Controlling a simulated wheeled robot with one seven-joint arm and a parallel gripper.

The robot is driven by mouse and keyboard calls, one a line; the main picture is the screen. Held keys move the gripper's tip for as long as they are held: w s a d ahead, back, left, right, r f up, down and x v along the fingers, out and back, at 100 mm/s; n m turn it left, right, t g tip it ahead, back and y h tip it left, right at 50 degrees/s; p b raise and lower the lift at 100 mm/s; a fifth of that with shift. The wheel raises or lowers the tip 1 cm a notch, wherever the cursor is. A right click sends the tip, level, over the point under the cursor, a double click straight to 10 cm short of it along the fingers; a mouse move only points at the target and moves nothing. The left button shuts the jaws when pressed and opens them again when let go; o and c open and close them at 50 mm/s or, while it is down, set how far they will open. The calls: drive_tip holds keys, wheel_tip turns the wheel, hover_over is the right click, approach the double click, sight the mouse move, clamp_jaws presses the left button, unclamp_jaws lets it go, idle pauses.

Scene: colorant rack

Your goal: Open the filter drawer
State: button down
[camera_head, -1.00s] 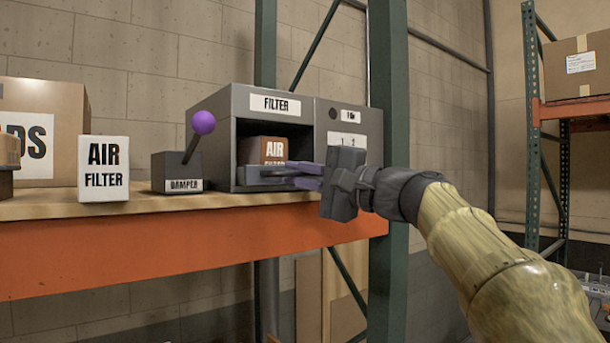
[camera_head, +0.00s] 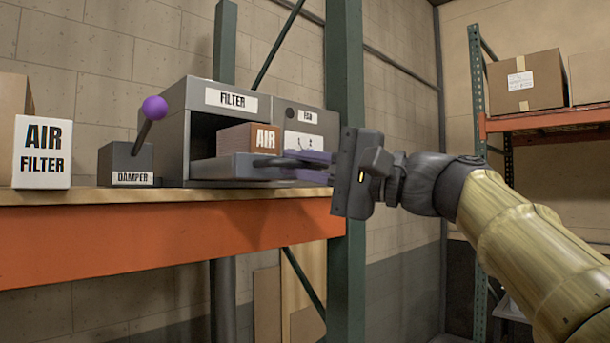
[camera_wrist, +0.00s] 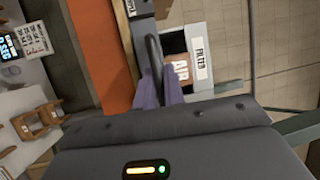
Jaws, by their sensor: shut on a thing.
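The grey filter cabinet (camera_head: 175,125) stands on the shelf under a FILTER label. Its grey drawer (camera_head: 228,168) sticks partly out of the opening, with a brown AIR box (camera_head: 247,138) in it. In the wrist view, the drawer's dark bar handle (camera_wrist: 155,55) and the AIR box (camera_wrist: 181,70) show beyond the fingers. My gripper (camera_head: 290,161) has its purple fingers shut on the handle at the drawer front. The fingers hide part of the handle. In the wrist view, my gripper (camera_wrist: 159,90) reaches the handle's near end.
A damper block (camera_head: 125,165) with a purple-knobbed lever stands left of the cabinet. A white AIR FILTER box (camera_head: 42,152) is farther left. A green rack post (camera_head: 344,90) rises close behind my gripper. The orange beam (camera_head: 150,242) runs along the shelf front.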

drive_tip(key=shift+s+d, duration=0.2)
drive_tip(key=shift+d, duration=0.05)
drive_tip(key=c, duration=1.5)
unclamp_jaws()
drive_tip(key=b+v, duration=0.4)
drive_tip(key=v, duration=1.3)
drive_tip(key=shift+d, duration=0.2)
